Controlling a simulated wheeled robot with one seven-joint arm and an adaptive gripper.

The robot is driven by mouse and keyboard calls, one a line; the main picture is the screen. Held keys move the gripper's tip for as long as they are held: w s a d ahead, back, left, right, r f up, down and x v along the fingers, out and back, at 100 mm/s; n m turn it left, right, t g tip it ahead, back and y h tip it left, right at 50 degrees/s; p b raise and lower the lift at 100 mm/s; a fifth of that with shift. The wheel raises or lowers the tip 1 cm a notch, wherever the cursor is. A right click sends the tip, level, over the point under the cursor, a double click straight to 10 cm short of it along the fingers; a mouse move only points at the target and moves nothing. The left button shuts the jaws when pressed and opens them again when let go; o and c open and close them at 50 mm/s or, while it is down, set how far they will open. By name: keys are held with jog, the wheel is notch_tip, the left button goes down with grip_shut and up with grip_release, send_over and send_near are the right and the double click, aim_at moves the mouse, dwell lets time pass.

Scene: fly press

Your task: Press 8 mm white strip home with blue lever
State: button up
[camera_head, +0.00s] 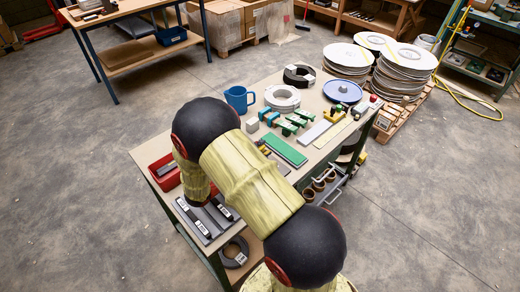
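My yellow and black arm crosses the front of the workbench (140,156) and reaches down at its left end. My gripper is not visible. A pale grey-white strip (314,132) lies flat near the right part of the bench, next to a green strip or block (284,150). I cannot tell whether the pale strip is the 8 mm one. No blue lever or press can be made out; my arm hides part of the bench. A small blue clamp-like piece (269,116) and a blue disc (342,91) lie on the bench.
A blue mug (239,99), white rings (282,97) and a black ring (299,76) stand at the back. A red bin (164,172) and a grey tray (207,236) with dark labelled bars sit at left. Stacked pale discs (404,72) stand beyond the bench.

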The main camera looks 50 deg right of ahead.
jog(key=shift+o, duration=0.7)
jog(key=shift+r, duration=0.1)
jog(key=a, duration=1.2)
jog(key=shift+w, duration=0.35)
jog(key=s+a+r+m+g+y, duration=0.2)
jog(key=s+a+r+m+y, duration=0.25)
jog(key=s+r+y, duration=0.55)
jog(key=s+a+r+t+y, duration=0.4)
jog(key=a+r+t+y, duration=0.4)
jog(key=a, duration=0.5)
jog(key=shift+a+r+t+p, duration=0.15)
jog(key=shift+r+t+p, duration=0.2)
jog(key=shift+r, duration=0.2)
